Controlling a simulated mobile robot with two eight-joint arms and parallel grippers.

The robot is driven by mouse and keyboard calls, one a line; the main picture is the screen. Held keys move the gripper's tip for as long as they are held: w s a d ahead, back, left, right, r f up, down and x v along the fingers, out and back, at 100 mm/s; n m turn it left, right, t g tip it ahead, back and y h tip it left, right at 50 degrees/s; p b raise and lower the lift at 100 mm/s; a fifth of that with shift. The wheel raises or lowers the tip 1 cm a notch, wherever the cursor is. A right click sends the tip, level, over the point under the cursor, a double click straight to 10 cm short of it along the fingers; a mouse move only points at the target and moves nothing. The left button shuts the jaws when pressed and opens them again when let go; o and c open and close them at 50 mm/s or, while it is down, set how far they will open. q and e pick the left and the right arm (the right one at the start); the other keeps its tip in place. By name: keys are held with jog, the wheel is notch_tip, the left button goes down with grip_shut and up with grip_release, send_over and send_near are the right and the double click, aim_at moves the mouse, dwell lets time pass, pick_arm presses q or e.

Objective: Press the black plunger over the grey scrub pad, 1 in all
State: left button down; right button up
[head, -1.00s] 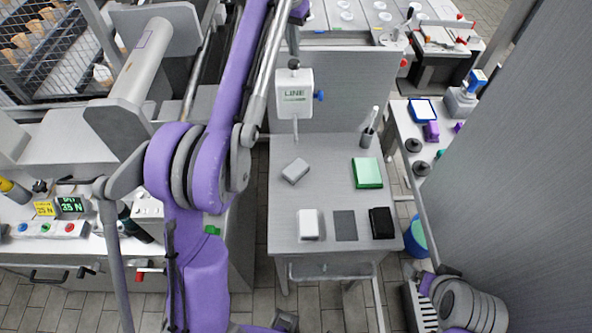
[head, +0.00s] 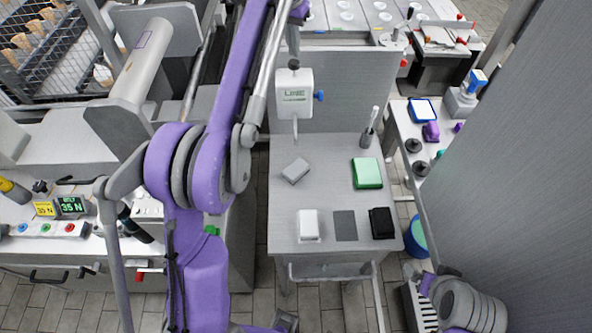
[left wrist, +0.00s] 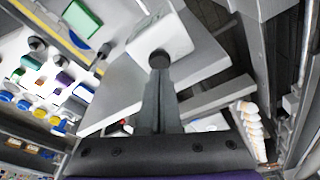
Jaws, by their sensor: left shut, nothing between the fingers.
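The black plunger (head: 294,63) sits on top of the white dispenser box (head: 295,98), which has a blue knob on its right side and a thin spout below. The grey scrub pad (head: 295,171) lies tilted on the table just in front of and below the spout. My left gripper (head: 293,52) is shut and empty, pointing down at the plunger. In the left wrist view its fingertips (left wrist: 160,74) meet the black plunger (left wrist: 159,59) above the white box. I cannot tell whether they touch or press it. My right gripper is not in view.
On the table (head: 330,160) are a green block (head: 367,173), a white block (head: 308,225), a flat dark grey piece (head: 345,225), a black block (head: 382,222) and a holder with a white-handled tool (head: 368,135). A grey wall stands at the right.

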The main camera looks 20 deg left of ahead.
aim_at(294, 62)
pick_arm(q)
jog(key=shift+f, duration=0.2)
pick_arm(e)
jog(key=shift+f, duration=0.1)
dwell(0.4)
pick_arm(q)
jog(key=shift+f+b, duration=0.6)
jog(key=shift+f, duration=0.7)
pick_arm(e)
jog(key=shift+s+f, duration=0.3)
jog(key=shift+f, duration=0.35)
pick_arm(q)
jog(key=shift+r, duration=0.1)
jog(key=shift+r+p, duration=0.95)
jog(key=shift+r, duration=0.4)
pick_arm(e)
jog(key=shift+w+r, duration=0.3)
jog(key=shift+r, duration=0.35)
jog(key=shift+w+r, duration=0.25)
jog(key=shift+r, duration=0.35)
